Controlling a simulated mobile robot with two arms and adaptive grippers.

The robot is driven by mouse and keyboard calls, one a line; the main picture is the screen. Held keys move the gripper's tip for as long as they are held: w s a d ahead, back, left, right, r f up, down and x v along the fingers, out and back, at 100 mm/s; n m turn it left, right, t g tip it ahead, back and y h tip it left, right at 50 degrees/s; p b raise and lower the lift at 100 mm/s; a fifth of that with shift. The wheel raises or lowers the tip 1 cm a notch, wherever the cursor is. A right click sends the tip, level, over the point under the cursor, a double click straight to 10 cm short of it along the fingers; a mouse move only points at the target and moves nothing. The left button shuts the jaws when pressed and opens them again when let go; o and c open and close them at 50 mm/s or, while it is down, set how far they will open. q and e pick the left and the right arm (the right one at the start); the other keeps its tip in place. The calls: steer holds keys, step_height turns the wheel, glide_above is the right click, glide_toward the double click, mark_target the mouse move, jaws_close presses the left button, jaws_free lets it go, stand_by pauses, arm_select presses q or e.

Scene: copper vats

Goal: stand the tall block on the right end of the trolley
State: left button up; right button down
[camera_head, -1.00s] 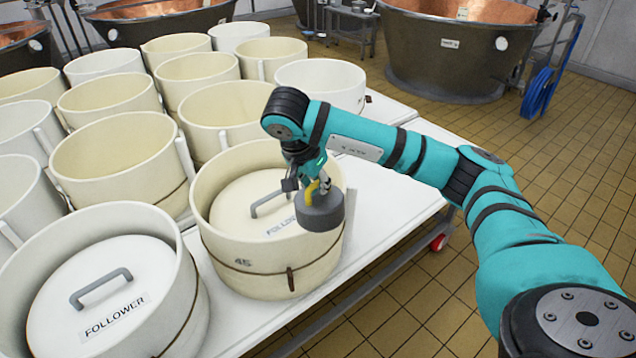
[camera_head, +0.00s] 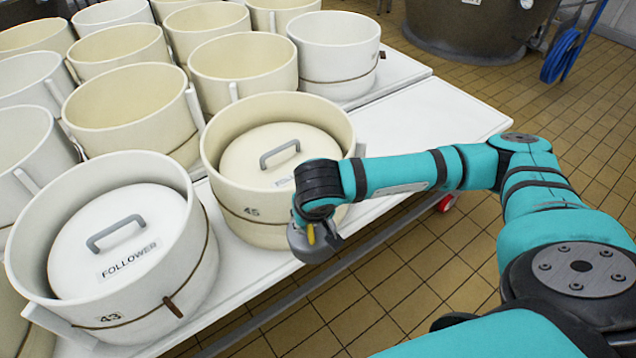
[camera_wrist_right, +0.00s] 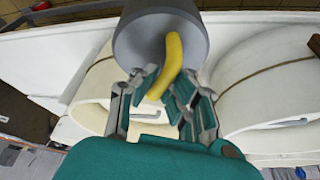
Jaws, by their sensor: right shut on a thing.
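My right gripper (camera_head: 318,228) is shut on the yellow handle of a grey, round block (camera_head: 306,246). In the right wrist view the gripper (camera_wrist_right: 160,88) grips the curved yellow handle (camera_wrist_right: 173,62), and the grey block (camera_wrist_right: 135,42) hangs beyond the fingers. In the head view the block appears by the trolley's front edge, in front of mould 45; its height is hard to tell. The white trolley (camera_head: 440,118) has a bare top at its right end. I see no separate tall block. My left gripper is not in view.
Mould 45 (camera_head: 262,235) and mould 43 (camera_head: 185,275), each with a handled follower lid inside, stand along the front. Several empty cream moulds (camera_head: 135,105) fill the trolleys behind. A copper vat (camera_head: 480,30) and blue hose (camera_head: 562,55) stand at the back right.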

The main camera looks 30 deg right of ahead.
mark_target(301, 246)
steer(key=s+a+f+n, duration=0.1)
steer(key=s+a+f+n+y, duration=0.1)
steer(key=a+f+n, duration=0.1)
steer(key=shift+s+a+f, duration=0.1)
steer(key=shift+s+f, duration=0.05)
steer(key=shift+s, duration=0.05)
steer(key=shift+a+f, duration=0.1)
steer(key=shift+a, duration=0.1)
steer(key=shift+d, duration=0.15)
